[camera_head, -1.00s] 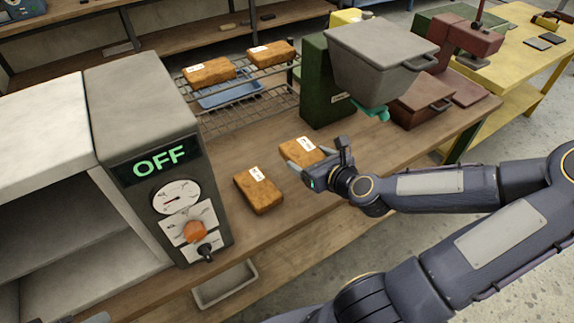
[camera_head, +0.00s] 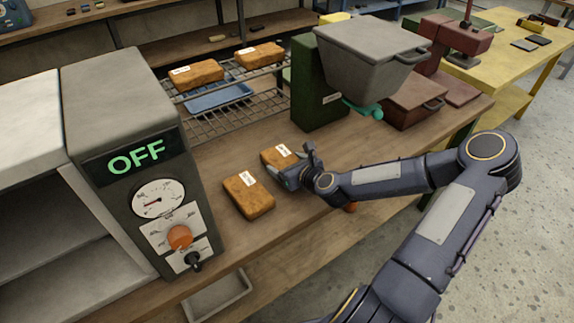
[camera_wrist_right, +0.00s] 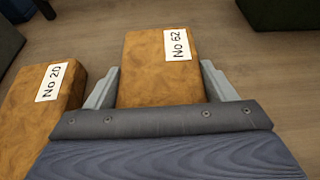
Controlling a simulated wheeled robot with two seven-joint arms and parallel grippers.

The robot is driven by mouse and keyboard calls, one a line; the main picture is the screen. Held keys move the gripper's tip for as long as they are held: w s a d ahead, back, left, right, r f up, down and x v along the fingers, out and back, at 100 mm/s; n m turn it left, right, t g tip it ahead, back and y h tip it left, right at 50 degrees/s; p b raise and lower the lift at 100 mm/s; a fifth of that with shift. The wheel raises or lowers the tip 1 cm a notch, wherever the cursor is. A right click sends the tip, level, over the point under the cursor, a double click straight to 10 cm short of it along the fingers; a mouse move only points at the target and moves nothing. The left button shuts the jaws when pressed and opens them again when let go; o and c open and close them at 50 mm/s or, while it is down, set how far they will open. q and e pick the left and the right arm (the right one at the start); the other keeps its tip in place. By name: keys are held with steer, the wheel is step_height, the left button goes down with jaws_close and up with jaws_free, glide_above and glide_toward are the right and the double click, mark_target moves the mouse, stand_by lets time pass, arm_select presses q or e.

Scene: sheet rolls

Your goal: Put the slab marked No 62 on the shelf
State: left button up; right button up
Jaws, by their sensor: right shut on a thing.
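The brown slab marked No 62 (camera_wrist_right: 150,75) lies between the fingers of my right gripper (camera_wrist_right: 160,90) in the right wrist view. In the head view this slab (camera_head: 277,155) is on the wooden bench, and my right gripper (camera_head: 290,176) is shut on it from the near right side. The slab marked No 20 (camera_wrist_right: 40,95) lies to its left; it also shows in the head view (camera_head: 250,198). The wire shelf (camera_head: 210,122) stands at the back of the bench with two labelled slabs on its top level. My left gripper is not in view.
A grey oven-like box with an OFF display (camera_head: 137,155) stands at the left. A green machine with a grey hopper (camera_head: 365,65) stands right of the shelf. A blue tray (camera_head: 217,97) lies inside the rack. Bare bench (camera_head: 225,150) lies between slabs and rack.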

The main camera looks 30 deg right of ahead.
steer(key=shift+f, duration=0.1)
steer(key=o, duration=1.4)
